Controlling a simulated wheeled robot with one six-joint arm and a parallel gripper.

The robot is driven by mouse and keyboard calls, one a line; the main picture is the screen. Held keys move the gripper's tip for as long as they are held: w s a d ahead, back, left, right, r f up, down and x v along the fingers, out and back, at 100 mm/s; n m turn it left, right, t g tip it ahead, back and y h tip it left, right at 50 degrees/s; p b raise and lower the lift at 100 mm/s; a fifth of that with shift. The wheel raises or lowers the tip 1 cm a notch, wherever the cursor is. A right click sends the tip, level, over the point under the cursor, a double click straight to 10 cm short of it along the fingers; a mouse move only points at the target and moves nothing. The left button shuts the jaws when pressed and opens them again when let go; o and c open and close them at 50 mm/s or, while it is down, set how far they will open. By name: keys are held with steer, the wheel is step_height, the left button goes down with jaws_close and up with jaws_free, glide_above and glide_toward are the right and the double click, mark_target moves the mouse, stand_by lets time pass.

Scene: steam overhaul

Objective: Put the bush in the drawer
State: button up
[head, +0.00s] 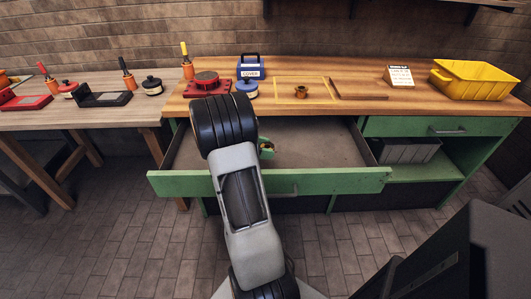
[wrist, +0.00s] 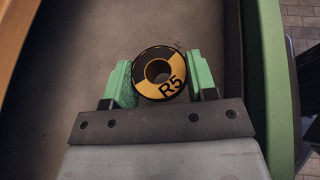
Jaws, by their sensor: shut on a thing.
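The bush (wrist: 176,62) is a short ring with a centre hole, yellow and black on its face and marked R5. My gripper (wrist: 160,80) is shut on it, with one green finger on each side. The drawer (head: 330,182) under the bench is pulled open and has a green front; its visible floor looks bare. In the head view my gripper (head: 267,148) is over the open drawer, largely hidden by my arm. The wrist view shows the drawer floor (wrist: 80,50) behind the bush. The height of the bush above that floor is hard to tell.
On the wooden bench stand a small brown flanged piece (head: 301,92), a blue COVER box (head: 250,68), a red fixture (head: 207,82), a sign (head: 398,76) and a yellow bin (head: 472,80). A second closed drawer (head: 440,127) is at the right. The left table (head: 110,118) holds several tools.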

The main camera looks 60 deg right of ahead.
mark_target(265, 164)
steer(key=shift+w+f+b, duration=0.1)
steer(key=shift+f+b, duration=0.5)
steer(key=shift+f, duration=3.15)
steer(key=shift+f, duration=0.2)
steer(key=o, duration=1)
steer(key=shift+o, duration=0.2)
steer(key=shift+r, duration=0.15)
steer(key=shift+w+a+r, duration=0.2)
steer(key=shift+a, duration=0.05)
steer(key=p+v, duration=0.1)
steer(key=v, duration=1)
steer(key=shift+w+a, duration=0.15)
